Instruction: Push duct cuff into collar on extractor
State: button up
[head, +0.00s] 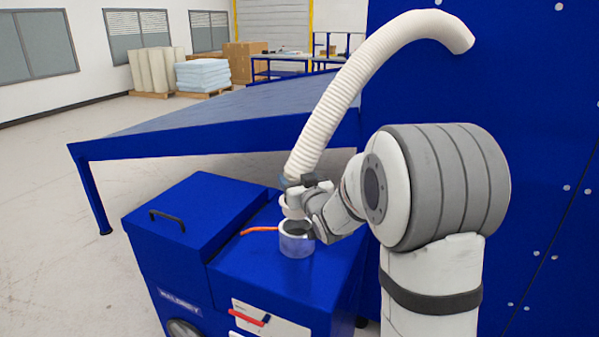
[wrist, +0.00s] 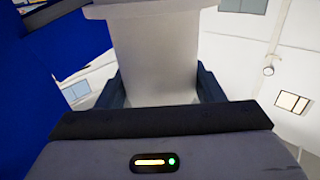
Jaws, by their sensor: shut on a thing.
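The ribbed cream duct (head: 340,92) arches down from the blue wall panel in the head view. Its lower end, with the cuff (head: 290,207), is at my gripper (head: 293,192), just above the collar. The collar (head: 296,240) is a short clear and pale ring on top of the blue extractor (head: 235,265). In the wrist view the pale cuff (wrist: 160,65) stands between the two dark fingers of my gripper (wrist: 158,90), which is shut on it. Whether the cuff's lower edge touches the collar is hard to tell, as the gripper partly covers it.
An orange strap or cable (head: 259,231) lies on the extractor's top beside the collar. A black handle (head: 167,219) is on its lid at left. A blue sloping table (head: 215,120) stands behind, and the blue panel (head: 540,120) stands to the right. Open floor lies left.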

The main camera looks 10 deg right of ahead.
aim_at(298, 214)
jog(key=shift+a+f, duration=0.15)
jog(key=shift+a, duration=0.05)
jog(key=shift+d+f+b, duration=0.2)
jog(key=shift+f+b, duration=0.6)
jog(key=shift+f, duration=1.1)
jog(key=shift+s+b, duration=0.1)
jog(key=shift+b, duration=1.15)
jog(key=shift+f+b, duration=1.9)
jog(key=shift+b, duration=0.75)
dwell(1.2)
jog(key=o, duration=1.2)
jog(key=shift+r, duration=0.1)
